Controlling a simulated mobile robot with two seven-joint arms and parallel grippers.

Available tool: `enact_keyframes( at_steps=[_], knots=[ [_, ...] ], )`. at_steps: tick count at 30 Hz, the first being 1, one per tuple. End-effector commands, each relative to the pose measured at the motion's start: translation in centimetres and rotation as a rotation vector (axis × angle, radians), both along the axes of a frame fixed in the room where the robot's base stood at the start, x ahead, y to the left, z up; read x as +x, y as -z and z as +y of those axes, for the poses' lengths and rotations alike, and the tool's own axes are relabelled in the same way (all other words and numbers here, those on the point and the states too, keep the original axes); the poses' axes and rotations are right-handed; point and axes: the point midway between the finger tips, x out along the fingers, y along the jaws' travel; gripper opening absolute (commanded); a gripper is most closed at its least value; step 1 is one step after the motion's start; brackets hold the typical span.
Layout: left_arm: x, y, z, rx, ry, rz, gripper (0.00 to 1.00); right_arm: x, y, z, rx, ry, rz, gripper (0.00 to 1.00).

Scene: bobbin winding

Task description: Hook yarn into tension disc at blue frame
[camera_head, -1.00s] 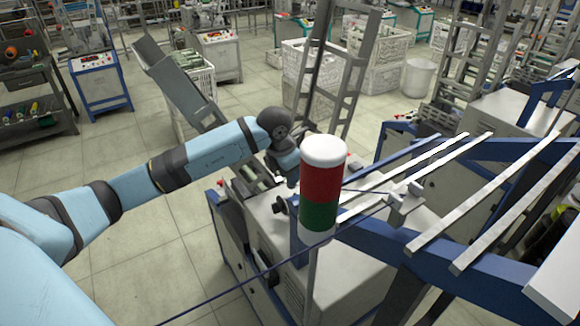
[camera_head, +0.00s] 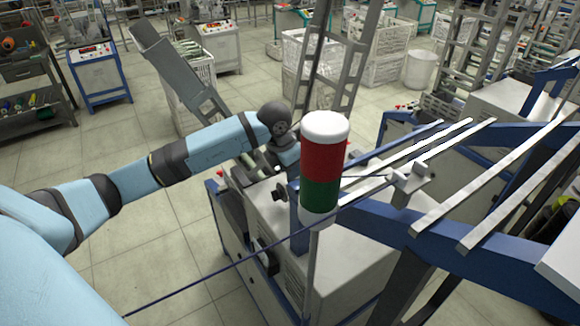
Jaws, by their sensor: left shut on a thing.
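The dark blue yarn (camera_head: 215,270) runs from the lower left up to the right, passes the signal lamp and reaches the tension disc. The tension disc (camera_head: 410,187) is a small pale grey fitting on the blue frame (camera_head: 375,222), right of the lamp. My left gripper (camera_head: 290,160) is at the end of the light blue arm, over the machine. Its fingers are mostly hidden behind the lamp, and it is shut on the yarn. A thin stretch of yarn shows between the lamp and the disc. I cannot tell whether the yarn sits in the disc. My right gripper is not in view.
The red, green and white signal lamp (camera_head: 323,165) stands on a pole in front of the left gripper. Pale rails (camera_head: 445,205) cross the blue frame on the right. The white machine body (camera_head: 345,255) is below. Open tiled floor lies to the left.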

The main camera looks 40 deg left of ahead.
Motion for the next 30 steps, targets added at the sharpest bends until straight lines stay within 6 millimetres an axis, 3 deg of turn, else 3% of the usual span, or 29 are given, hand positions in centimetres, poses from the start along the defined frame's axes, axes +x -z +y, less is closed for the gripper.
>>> enact_keyframes(
  at_steps=[21,30],
  knots=[
    [0.0,2.3,0.0,0.0,0.0,-0.001,0.05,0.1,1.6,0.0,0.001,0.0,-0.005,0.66],
    [0.0,2.1,0.0,0.0,0.0,-0.001,0.05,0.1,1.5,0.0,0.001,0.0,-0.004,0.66]
  ],
)
